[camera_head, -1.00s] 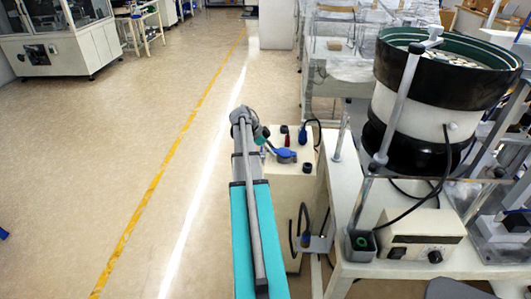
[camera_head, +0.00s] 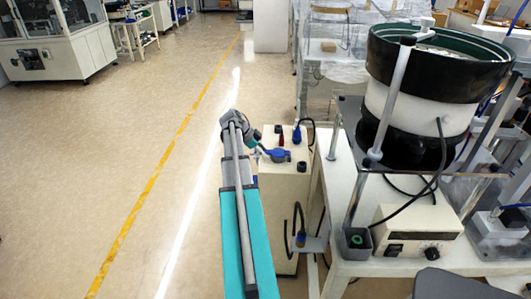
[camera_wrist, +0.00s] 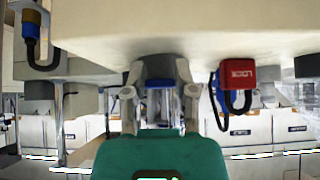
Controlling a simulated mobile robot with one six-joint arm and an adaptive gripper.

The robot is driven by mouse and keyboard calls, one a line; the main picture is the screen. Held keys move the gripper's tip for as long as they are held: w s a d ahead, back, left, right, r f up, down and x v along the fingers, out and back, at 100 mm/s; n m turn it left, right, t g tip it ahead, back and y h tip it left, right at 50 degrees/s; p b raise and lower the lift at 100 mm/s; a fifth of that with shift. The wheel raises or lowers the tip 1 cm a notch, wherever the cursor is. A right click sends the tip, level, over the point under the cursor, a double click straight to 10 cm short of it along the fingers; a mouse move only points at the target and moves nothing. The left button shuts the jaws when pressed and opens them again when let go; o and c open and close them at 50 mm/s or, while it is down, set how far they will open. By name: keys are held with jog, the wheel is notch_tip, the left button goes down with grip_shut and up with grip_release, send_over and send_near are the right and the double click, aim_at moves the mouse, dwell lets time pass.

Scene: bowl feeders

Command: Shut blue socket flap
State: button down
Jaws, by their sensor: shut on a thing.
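The blue flap (camera_head: 278,155) is on a dark round socket on top of a cream cabinet (camera_head: 285,205). In the wrist view the blue flap (camera_wrist: 160,83) shows as a blue band below the dark socket (camera_wrist: 158,67), between my fingers. My gripper (camera_wrist: 159,95) is shut on it, one finger at each side. In the head view my gripper (camera_head: 260,149) is small and partly behind my own arm, at the flap's left. I cannot tell the flap's exact angle.
A red lock block (camera_wrist: 237,73) with a cable is right of my gripper in the wrist view; a blue plug (camera_wrist: 30,45) is far left. A bowl feeder (camera_head: 435,80) and a control box (camera_head: 415,232) stand right of the cabinet. The floor at left is clear.

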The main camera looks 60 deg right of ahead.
jog(key=shift+s+a+f, duration=0.1)
jog(key=shift+c, duration=2)
grip_release()
